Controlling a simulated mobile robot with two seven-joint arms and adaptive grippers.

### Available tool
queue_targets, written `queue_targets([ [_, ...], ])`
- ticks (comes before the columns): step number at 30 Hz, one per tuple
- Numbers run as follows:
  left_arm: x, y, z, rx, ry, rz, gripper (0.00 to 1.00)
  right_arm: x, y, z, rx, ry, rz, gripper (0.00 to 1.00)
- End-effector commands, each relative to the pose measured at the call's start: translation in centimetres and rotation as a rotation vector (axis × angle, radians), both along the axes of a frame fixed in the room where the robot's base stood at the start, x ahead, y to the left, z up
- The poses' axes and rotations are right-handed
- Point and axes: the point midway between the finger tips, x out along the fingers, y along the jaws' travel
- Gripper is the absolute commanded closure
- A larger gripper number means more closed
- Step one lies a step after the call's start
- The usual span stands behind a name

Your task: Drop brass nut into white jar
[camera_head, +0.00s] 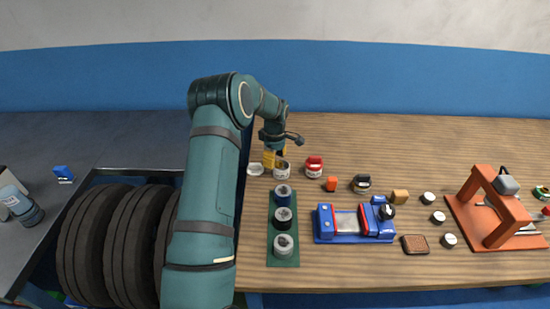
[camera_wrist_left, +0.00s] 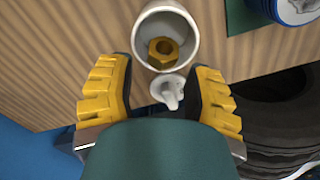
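The white jar (camera_head: 282,174) stands on the wooden table, open at the top. It also shows in the left wrist view (camera_wrist_left: 141,40). The brass nut (camera_wrist_left: 163,52) shows inside the jar's mouth, clear of my fingers. A white lid with a knob (camera_wrist_left: 168,92) lies beside the jar, also seen in the head view (camera_head: 255,169). My left gripper (camera_head: 275,157) is over the jar and lid area. In the left wrist view its yellow fingers (camera_wrist_left: 160,97) are spread wide with nothing gripped between them. My right gripper is not in view.
A green mat (camera_head: 270,228) with several round containers lies in front of the jar. A red jar (camera_head: 314,166) stands close to its right. A blue vise-like fixture (camera_head: 325,224) and an orange press (camera_head: 505,222) stand further right. Black tyres (camera_head: 95,245) are at left.

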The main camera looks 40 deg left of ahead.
Motion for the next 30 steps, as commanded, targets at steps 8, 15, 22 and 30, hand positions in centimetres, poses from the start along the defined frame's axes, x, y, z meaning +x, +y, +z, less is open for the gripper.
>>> queue_targets([
  [8, 0.0, 0.0, 0.0, 0.000, 0.000, 0.000, 0.47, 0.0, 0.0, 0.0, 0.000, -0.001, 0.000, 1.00],
  [15, 0.1, 0.0, 2.1, 0.002, -0.003, 0.000, 0.47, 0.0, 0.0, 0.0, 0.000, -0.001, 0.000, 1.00],
  [22, 0.1, 0.0, 6.9, 0.002, -0.005, 0.000, 0.47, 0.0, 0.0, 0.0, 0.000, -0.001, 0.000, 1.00],
  [30, 0.1, 0.0, 11.0, 0.001, -0.002, -0.001, 0.47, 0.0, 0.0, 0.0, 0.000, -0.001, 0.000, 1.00],
])
